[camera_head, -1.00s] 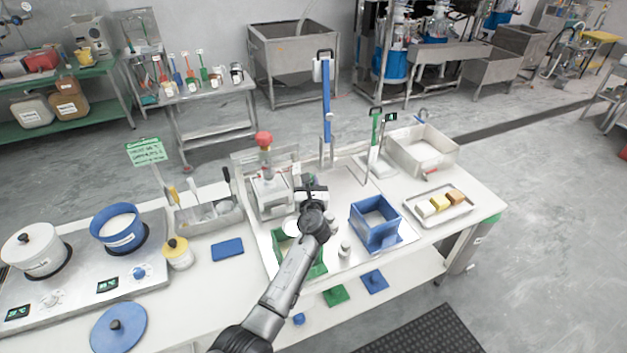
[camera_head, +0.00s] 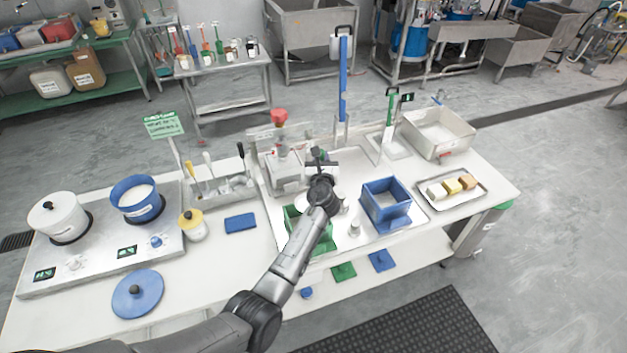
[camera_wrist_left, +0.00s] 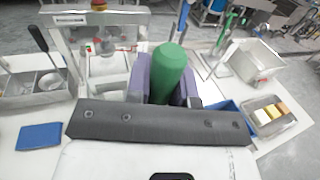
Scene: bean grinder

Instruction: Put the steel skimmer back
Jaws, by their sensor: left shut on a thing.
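My left gripper (camera_head: 320,162) is shut on a green handle (camera_wrist_left: 172,68), which stands up between its fingers in the left wrist view. The gripper is over the work tray, in front of the steel grinder-like unit (camera_head: 288,172). A steel utensil holder (camera_head: 232,190) to the left holds tools with yellow, white and black handles. My right gripper is not in view.
A blue square frame (camera_head: 386,200) stands right of my arm, and a green one (camera_head: 298,222) is close by it. Tall blue (camera_head: 343,80) and green (camera_head: 390,115) stands rise behind. Pots (camera_head: 60,217) and a yellow-lidded jar (camera_head: 192,226) are left.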

